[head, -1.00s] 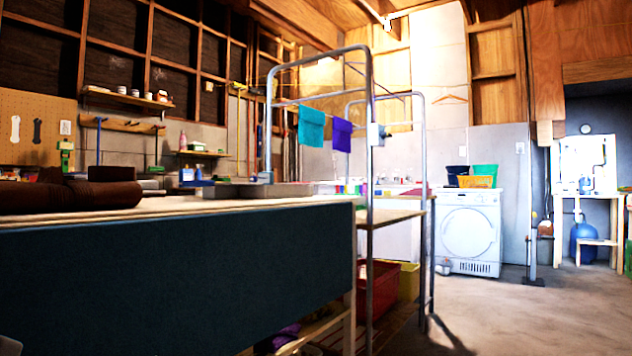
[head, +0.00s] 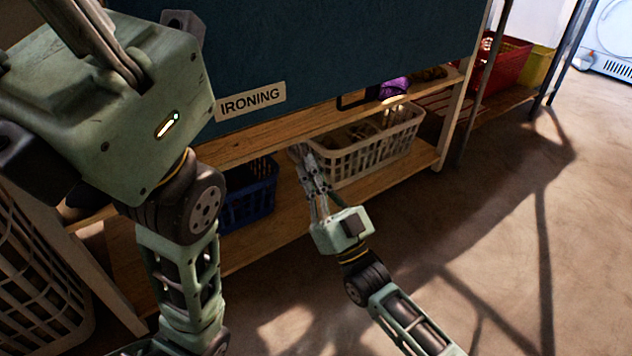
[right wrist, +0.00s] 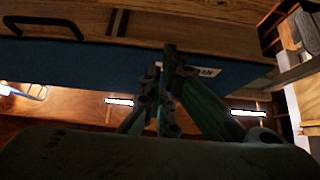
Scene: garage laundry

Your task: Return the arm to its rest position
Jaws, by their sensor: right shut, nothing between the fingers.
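My right gripper (head: 302,158) reaches in at the lower shelf, beside the left end of a white basket. Its fingers are together and hold nothing. The right wrist view also shows the closed fingers (right wrist: 168,75) in front of the dark panel. My left arm's pale green gripper body (head: 125,110) is large and close at the upper left of the head view. Its fingertips are cut off by the top edge.
The white basket (head: 372,160) and a blue basket (head: 250,200) stand on the lower wooden shelf (head: 285,235). A dark blue panel labelled IRONING (head: 340,50) hangs above. A slatted basket (head: 30,290) is at the left. Bare floor (head: 490,230) lies to the right.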

